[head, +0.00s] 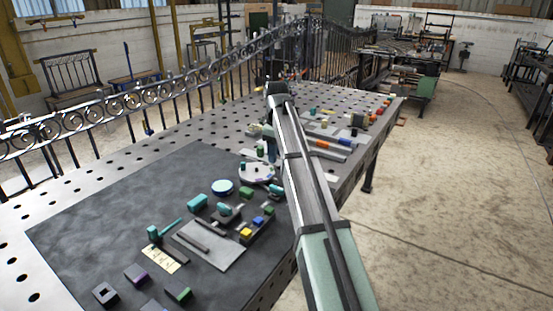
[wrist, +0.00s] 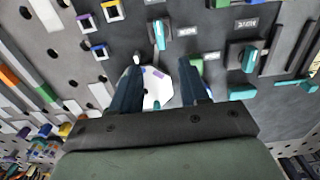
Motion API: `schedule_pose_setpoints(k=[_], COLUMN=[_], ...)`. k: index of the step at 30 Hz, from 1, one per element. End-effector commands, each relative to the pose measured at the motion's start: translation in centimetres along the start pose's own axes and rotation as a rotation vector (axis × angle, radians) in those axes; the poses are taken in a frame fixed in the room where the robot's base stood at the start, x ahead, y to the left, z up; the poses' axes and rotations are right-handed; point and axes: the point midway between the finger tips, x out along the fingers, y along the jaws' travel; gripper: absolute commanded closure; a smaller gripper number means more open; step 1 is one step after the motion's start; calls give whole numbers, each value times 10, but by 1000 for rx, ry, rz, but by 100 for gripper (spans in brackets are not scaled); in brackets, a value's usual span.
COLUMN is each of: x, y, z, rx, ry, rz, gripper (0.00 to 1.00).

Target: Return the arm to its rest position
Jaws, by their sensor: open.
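My gripper (wrist: 163,72) shows in the wrist view with its two dark fingers apart and nothing held between them. It hangs above the dark mat, and a white round plate (wrist: 158,92) shows beyond and between the fingers. In the head view my arm reaches from the lower right over the table, and the same white plate (head: 250,178) lies near its far end. The fingertips are hard to make out in the head view, partly behind or beside the arm. No marked rest position shows.
The perforated table (head: 120,172) carries a dark mat (head: 95,225) with several small teal, green, yellow and purple parts. A grey plate (head: 210,250) lies left of my arm. A scrolled iron gate (head: 165,95) stands along the table's far edge. Open floor lies right.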

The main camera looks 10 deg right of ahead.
Motion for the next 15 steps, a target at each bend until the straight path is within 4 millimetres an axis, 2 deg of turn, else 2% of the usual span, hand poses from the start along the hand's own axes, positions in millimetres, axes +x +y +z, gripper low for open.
schedule_pose_setpoints(k=[11, 15], x=[0, 9], y=[2, 25], z=[1, 14], rx=[6, 75], ry=[0, 3], rz=[1, 13], gripper=[55, 55])
